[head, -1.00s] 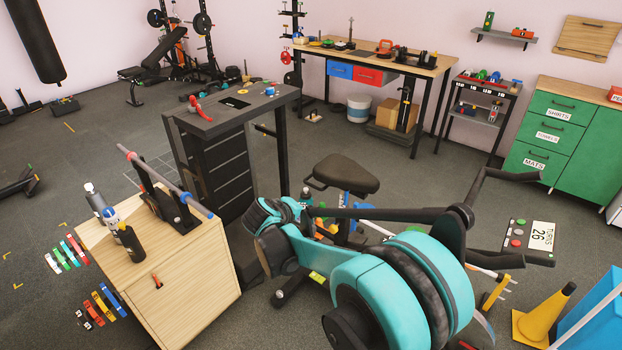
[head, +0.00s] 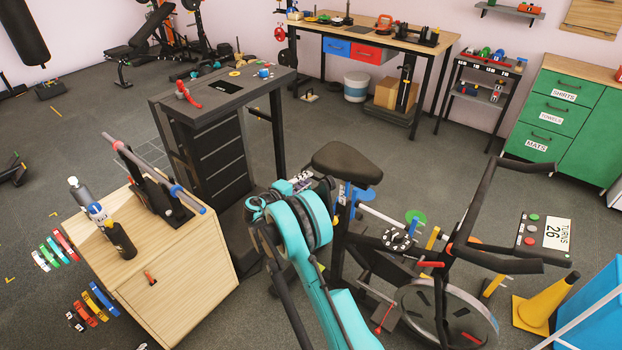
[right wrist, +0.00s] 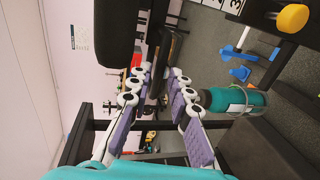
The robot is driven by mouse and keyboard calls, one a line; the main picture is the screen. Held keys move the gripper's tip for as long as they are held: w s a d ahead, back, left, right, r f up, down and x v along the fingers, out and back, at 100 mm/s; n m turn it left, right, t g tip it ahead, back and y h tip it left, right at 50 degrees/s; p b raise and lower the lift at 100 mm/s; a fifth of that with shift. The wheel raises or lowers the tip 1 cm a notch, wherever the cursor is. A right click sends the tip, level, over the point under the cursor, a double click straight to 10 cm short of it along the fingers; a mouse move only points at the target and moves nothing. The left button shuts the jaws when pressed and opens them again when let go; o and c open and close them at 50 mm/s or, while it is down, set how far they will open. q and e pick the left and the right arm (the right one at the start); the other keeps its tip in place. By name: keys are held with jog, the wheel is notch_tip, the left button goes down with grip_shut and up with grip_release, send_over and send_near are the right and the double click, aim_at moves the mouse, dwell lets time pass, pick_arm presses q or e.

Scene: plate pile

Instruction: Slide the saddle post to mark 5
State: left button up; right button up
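The exercise bike's black saddle (head: 347,163) stands right of centre in the head view. The dark saddle post (head: 339,235) runs down below it, with blue parts (head: 362,207) beside it. Marks on the post are too small to read. My right gripper (head: 300,181) is just left of the saddle and its post, partly covered by my teal wrist. In the right wrist view its purple-padded fingers (right wrist: 161,78) are apart, with nothing clearly held between them. A dark block, likely the saddle (right wrist: 122,35), is ahead of them. My left gripper is out of view.
The handlebars (head: 478,215) and flywheel (head: 446,312) stand right of my arm. A wooden cabinet (head: 190,295) with bottles and a barbell stand is at left. A dark desk (head: 225,95) is behind. A teal bottle (right wrist: 232,100) is close beside the right fingers. Open floor lies behind the saddle.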

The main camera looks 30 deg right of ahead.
jog(key=shift+b+x, duration=0.45)
jog(key=shift+x, duration=1.4)
jog(key=shift+a, duration=0.1)
jog(key=shift+c, duration=0.2)
grip_shut()
jog(key=shift+r, duration=0.15)
notch_tip(320, 180, up, 7)
jog(key=p, duration=0.3)
jog(key=shift+r+p, duration=0.15)
jog(key=shift+p, duration=0.2)
jog(key=shift+w, duration=0.1)
